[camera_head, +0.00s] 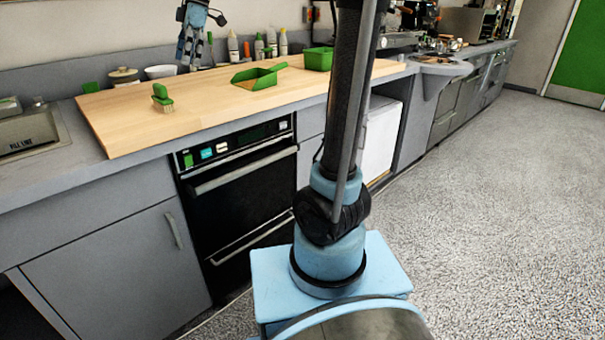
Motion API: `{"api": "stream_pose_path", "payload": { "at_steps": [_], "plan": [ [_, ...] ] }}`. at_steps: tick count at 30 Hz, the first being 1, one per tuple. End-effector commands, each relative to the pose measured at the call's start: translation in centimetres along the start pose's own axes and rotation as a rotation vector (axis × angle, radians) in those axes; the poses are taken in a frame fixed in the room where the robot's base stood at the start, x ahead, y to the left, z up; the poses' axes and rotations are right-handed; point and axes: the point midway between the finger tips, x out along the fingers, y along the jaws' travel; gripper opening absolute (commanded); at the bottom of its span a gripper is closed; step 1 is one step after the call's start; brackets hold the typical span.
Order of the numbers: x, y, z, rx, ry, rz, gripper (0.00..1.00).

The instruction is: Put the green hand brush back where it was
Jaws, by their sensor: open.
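The green hand brush (161,93) stands near the left part of the wooden board (130,125), its pale bristles down on the wood and its green handle up. My gripper (188,62) hangs in the air at the top of the view, fingers pointing down. It is open and empty. In the picture it is above and to the right of the brush, apart from it. A green dustpan (255,78) lies on the board, to the right of the brush. Nothing hides the brush.
A green bin (318,59) stands at the board's right end. Several bottles (258,46), a white bowl (160,72) and a lidded pot (123,76) stand along the back. A sink (30,130) is at left. The board's front middle is clear.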

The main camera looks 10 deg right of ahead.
Motion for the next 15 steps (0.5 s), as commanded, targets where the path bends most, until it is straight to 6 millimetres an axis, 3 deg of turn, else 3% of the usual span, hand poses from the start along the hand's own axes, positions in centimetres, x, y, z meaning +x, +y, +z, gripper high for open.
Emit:
{"api": "stream_pose_path", "payload": {
  "at_steps": [3,15],
  "plan": [
    [0.7,-2.9,4.5,0.18,-0.026,0.041,1.0],
    [5.9,-13.1,17.1,0.78,-0.085,0.196,1.0]
  ]
}}
